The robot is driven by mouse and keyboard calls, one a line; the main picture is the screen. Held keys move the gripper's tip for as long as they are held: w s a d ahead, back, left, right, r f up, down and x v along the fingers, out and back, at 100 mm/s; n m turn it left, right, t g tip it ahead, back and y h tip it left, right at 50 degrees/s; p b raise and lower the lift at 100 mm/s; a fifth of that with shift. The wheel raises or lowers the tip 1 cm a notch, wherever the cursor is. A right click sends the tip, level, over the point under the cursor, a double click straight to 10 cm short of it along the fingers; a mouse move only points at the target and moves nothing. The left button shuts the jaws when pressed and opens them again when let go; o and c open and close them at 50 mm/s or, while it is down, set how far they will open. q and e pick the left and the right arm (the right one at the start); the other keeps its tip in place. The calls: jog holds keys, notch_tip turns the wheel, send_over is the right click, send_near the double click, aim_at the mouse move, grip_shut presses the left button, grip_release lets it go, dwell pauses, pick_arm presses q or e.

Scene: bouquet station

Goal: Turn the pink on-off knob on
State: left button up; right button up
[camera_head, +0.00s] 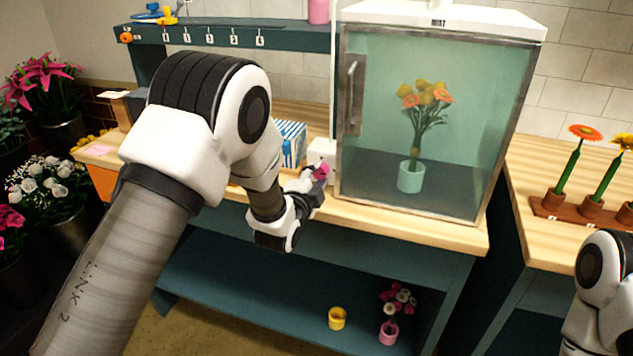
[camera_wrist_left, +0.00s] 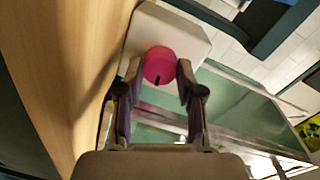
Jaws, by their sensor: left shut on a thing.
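The pink knob (camera_wrist_left: 160,66) is round with a short dark mark at its lower edge, and it sits on the face of a white box (camera_wrist_left: 188,32). In the left wrist view my left gripper (camera_wrist_left: 158,76) has one finger on each side of the knob and is shut on it. In the head view the pink knob (camera_head: 321,171) shows only in part beside the white box (camera_head: 322,151), left of the glass cabinet. My left gripper (camera_head: 316,180) is at it there. My right gripper is out of view; only part of my right arm shows at the lower right.
The glass cabinet (camera_head: 352,190) with a handle (camera_head: 353,95) holds a vase of orange and yellow flowers (camera_head: 411,176). A blue-striped box (camera_head: 291,142) stands behind my left arm. A yellow cup (camera_head: 337,318) and a pink pot (camera_head: 388,333) are on the lower shelf.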

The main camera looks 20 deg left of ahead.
pick_arm(q)
jog(key=shift+f+m+b, duration=0.1)
jog(key=shift+m+b, duration=0.35)
jog(key=shift+m, duration=0.65)
jog(key=o, duration=0.9)
jog(key=s, duration=0.8)
jog(key=s+r, duration=0.1)
jog(key=s, duration=0.3)
jog(key=shift+a, duration=0.2)
